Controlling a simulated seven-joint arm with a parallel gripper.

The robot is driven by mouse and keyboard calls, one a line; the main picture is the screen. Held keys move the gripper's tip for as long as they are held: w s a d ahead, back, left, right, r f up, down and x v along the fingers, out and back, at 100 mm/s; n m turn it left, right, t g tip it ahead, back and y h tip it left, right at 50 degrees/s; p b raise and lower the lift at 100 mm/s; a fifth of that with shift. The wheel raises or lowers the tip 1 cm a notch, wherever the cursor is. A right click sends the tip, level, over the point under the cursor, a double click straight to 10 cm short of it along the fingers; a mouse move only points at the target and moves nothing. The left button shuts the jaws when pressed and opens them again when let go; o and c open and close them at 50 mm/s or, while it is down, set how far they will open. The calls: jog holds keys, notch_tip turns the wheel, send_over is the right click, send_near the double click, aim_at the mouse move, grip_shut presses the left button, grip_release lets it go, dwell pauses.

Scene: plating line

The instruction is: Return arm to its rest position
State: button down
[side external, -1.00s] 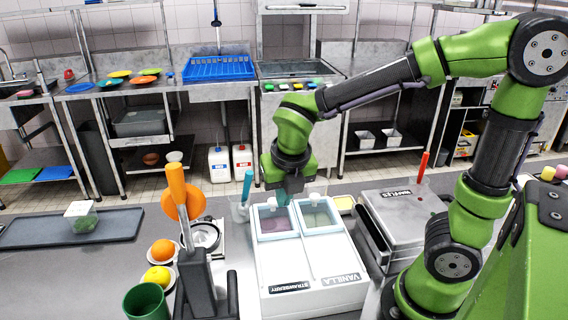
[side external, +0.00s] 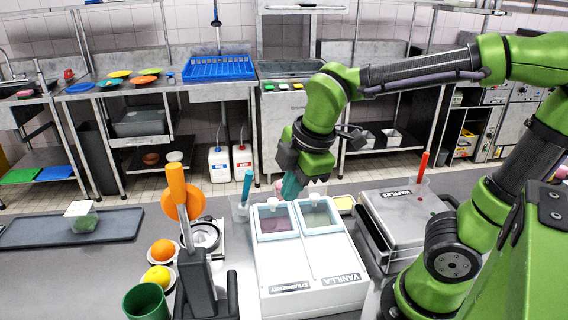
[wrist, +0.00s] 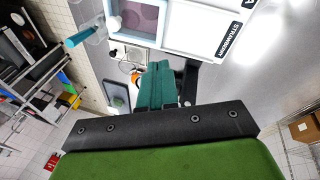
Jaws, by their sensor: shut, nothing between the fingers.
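My gripper (side external: 291,187) has teal fingers and hangs in the air just behind the white ice-cream box in the side external view. Its fingers are together and hold nothing; they also show shut in the wrist view (wrist: 158,85). The green arm reaches in from the right, bent at the elbow.
The white box (side external: 312,268) has strawberry and vanilla wells. A waffle maker (side external: 400,208) stands to its right. A dark tray (side external: 40,230) lies far left.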

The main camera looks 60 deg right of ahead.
jog(key=shift+s+d+r+m+t+y, duration=0.35)
jog(key=shift+s+m+t, duration=0.3)
jog(key=shift+m, duration=2.15)
jog(key=shift+s+d+r+m+t+y, duration=0.35)
jog(key=shift+s+m+t, duration=0.3)
jog(key=shift+m, duration=2.15)
jog(key=shift+s+d+r+m+t+y, duration=0.3)
jog(key=shift+s+m+t, duration=0.35)
jog(key=shift+m, duration=2.15)
jog(key=shift+s, duration=0.15)
